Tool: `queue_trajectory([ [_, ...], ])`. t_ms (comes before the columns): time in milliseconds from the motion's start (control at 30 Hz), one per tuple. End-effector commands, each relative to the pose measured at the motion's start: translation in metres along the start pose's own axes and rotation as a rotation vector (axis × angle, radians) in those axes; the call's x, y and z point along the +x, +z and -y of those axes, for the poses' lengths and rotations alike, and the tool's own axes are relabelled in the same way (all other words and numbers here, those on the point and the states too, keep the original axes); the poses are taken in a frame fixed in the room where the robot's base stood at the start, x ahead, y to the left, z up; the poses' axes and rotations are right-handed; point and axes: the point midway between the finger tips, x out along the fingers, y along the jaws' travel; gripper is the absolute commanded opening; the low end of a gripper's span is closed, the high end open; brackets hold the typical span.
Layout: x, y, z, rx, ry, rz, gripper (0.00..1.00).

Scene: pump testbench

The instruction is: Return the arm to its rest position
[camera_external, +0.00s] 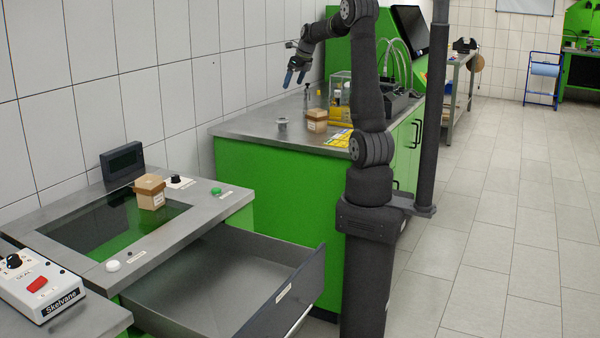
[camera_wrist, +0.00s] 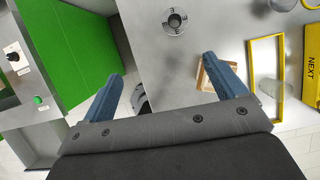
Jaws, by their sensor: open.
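My arm stands on a dark column in the external view, bent over the green workbench. My gripper (camera_external: 294,77) hangs above the bench's far left part, its blue fingers pointing down, apart from everything below. In the wrist view, my gripper (camera_wrist: 165,80) shows two blue fingers spread wide, with nothing held between them. The grey bench top (camera_wrist: 160,70) lies below it.
A small cardboard box (camera_external: 317,121) and a grey round fixture (camera_external: 282,124) sit on the bench. Another box (camera_external: 151,195) stands on the dark glass plate of the left station. A drawer (camera_external: 235,285) is pulled open. A yellow frame (camera_wrist: 280,65) lies on the bench.

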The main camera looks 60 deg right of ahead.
Motion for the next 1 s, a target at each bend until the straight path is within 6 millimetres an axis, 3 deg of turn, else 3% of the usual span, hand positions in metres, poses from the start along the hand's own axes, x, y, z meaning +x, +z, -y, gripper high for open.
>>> queue_trajectory([
  [700, 0.028, 0.07, -0.119, -0.213, 0.088, -0.001, 0.89],
  [1000, 0.033, 0.081, -0.145, -0.255, 0.106, -0.001, 0.89],
])
